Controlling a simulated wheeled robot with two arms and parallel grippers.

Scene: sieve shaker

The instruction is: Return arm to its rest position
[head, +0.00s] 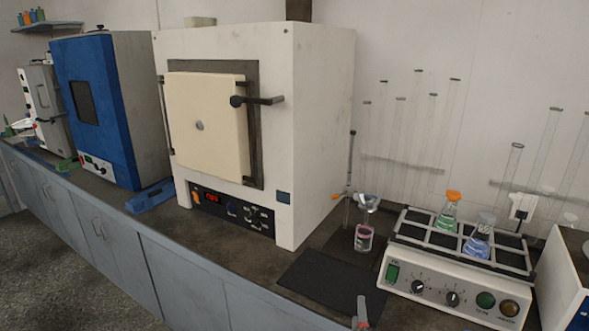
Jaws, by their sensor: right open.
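Only a small grey and red tip of my right gripper (361,313) shows, at the bottom edge of the head view right of the middle. It is open, and I see nothing between its fingers. It is in front of the sieve shaker-like bench device (455,283), a white box with knobs and a black rack on top, and to its left in the picture. Most of my right arm is out of the picture. My left gripper is not in view.
A dark mat (325,282) lies on the bench. Two flasks, one green (447,215) and one blue (478,243), stand in the rack. A white furnace (320,130) and a blue oven (140,110) stand further left.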

